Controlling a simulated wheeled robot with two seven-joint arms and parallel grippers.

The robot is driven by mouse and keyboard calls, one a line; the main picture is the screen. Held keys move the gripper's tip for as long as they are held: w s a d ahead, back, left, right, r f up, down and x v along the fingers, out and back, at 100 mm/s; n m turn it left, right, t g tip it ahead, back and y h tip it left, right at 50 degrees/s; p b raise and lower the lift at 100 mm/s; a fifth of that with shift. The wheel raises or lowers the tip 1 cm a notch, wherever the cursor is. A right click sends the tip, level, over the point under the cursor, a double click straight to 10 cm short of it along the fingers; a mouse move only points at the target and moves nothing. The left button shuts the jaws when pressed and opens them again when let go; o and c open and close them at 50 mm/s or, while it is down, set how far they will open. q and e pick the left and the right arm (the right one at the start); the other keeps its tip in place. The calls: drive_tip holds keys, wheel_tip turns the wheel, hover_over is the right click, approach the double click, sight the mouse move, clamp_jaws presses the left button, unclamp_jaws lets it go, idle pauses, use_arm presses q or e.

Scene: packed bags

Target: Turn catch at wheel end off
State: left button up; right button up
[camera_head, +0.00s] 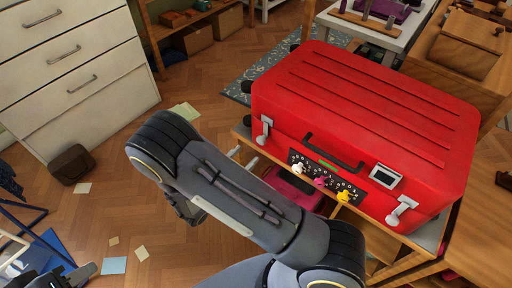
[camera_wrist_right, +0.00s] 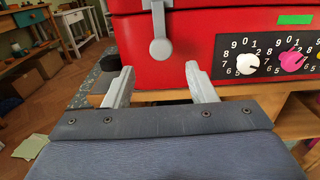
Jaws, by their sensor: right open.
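A red suitcase (camera_head: 365,105) lies on a bench with its front facing me. Black wheels (camera_head: 247,87) show at its left end. The grey catch (camera_head: 265,131) nearest the wheels hangs down its front; in the right wrist view this catch (camera_wrist_right: 160,47) has a rounded lower end. The other catch (camera_head: 401,210) is at the right end of the front. My right gripper (camera_wrist_right: 160,82) is open and empty, its pale fingers spread below and to either side of the wheel-end catch, apart from it. My left gripper (camera_head: 75,275) is at the bottom left, partly cut off, far from the suitcase.
A white drawer unit (camera_head: 75,80) stands at left. A wooden table is at right. The floor between is mostly open, with scattered papers.

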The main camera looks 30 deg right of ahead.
sight(260, 142)
drive_tip(key=x, duration=0.6)
drive_tip(key=shift+d, duration=0.2)
drive_tip(key=shift+c, duration=0.2)
drive_tip(key=c, duration=0.9)
